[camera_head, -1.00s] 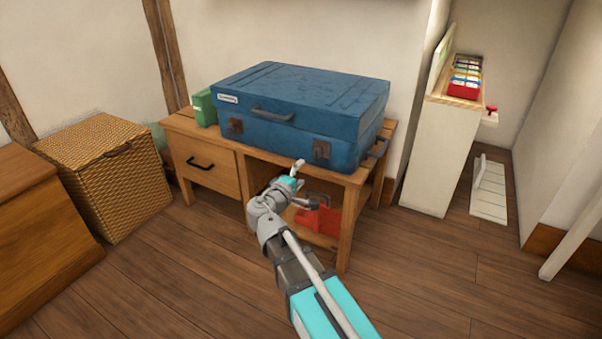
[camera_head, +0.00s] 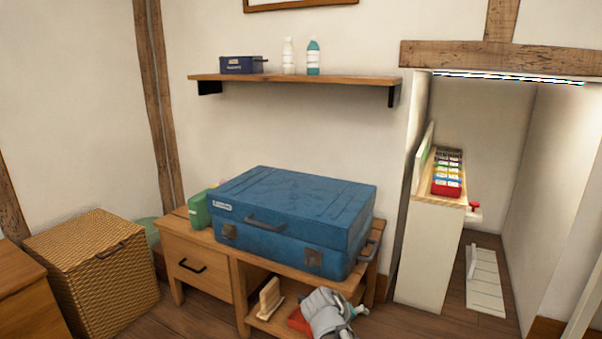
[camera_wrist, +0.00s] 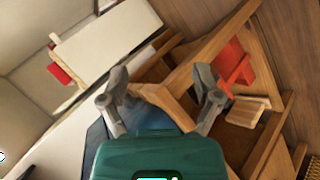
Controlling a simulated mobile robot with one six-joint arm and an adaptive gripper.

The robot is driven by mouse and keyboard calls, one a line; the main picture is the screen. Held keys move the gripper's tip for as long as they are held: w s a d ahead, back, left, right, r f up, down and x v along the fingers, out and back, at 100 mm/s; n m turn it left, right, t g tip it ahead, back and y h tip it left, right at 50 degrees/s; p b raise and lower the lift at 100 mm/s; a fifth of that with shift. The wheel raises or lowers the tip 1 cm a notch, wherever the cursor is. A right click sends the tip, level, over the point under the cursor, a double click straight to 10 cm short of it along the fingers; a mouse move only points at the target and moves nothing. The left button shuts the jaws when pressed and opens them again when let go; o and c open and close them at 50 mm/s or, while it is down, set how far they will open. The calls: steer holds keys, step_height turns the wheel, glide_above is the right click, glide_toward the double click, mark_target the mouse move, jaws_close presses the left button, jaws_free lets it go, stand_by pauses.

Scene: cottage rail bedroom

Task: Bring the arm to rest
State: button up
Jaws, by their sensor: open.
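My gripper (camera_head: 340,312) is at the bottom of the head view, in front of the right side of the wooden bench (camera_head: 205,255). The rest of my arm is out of that picture. In the wrist view my gripper (camera_wrist: 160,84) has its two grey fingers spread apart, with nothing held between them. A wooden corner of the bench (camera_wrist: 178,100) shows beyond the fingers. The closed blue suitcase (camera_head: 290,205) lies flat on the bench top. A red object (camera_head: 298,320) on the lower shelf is partly hidden by my gripper; it also shows in the wrist view (camera_wrist: 236,62).
A wooden piece (camera_head: 270,298) stands on the lower shelf. A green box (camera_head: 199,211) is left of the suitcase. A wicker hamper (camera_head: 95,265) stands left, a white cabinet (camera_head: 428,255) right. A wall shelf (camera_head: 300,80) holds bottles and a blue box.

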steer(key=shift+s+d+r+m+g+y+p, duration=1.05)
steer(key=shift+s+m+g+y+p, duration=1.5)
steer(key=shift+s, duration=2.65)
step_height(320, 180, up, 37)
steer(key=n+y+p, duration=0.1)
steer(key=y+p, duration=0.1)
steer(key=p, duration=3.6)
steer(key=shift+p, duration=0.4)
steer(key=shift+r, duration=0.1)
